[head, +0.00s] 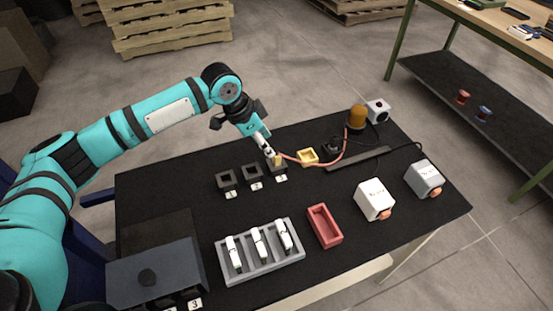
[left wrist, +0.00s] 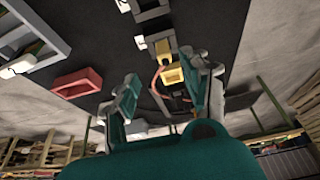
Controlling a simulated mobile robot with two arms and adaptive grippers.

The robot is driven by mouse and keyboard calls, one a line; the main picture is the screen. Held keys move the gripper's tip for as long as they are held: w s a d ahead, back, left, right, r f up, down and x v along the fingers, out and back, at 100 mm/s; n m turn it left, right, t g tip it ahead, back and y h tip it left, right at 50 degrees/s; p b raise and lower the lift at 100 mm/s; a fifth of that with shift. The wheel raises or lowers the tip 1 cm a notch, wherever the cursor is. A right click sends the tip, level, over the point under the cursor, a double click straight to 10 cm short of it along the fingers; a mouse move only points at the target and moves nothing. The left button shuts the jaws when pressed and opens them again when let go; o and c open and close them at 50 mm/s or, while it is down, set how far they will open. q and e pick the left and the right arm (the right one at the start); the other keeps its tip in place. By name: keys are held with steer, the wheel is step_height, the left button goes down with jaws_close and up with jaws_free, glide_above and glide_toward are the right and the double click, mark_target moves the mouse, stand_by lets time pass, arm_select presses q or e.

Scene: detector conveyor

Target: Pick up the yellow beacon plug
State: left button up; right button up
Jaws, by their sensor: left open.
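The yellow beacon plug (head: 278,160) is small and sits at a dark socket block (head: 277,171) at the right end of a row of three. An orange cable runs from it towards the orange beacon (head: 357,117). In the left wrist view the plug (left wrist: 163,47) shows just beyond the fingertips. My left gripper (head: 268,150) is at the plug, partly covering it in the head view. In the left wrist view its fingers (left wrist: 159,68) are apart, with nothing visibly clamped. Contact with the plug cannot be told. My right gripper is not in view.
A yellow holder (head: 308,150) stands right of the plug, close to the cable. Two more dark sockets (head: 226,180) are on the left. A grey rack (head: 262,268) with white modules, a red tray (head: 325,226) and white boxes (head: 375,200) stand nearer the front.

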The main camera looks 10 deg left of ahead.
mark_target(277, 154)
arm_select(q)
steer(key=x, duration=0.2)
steer(key=p+x, duration=0.1)
steer(key=x, duration=0.2)
steer(key=w+x, duration=0.1)
steer(key=x, duration=0.2)
steer(key=shift+d+f, duration=0.1)
jaws_close()
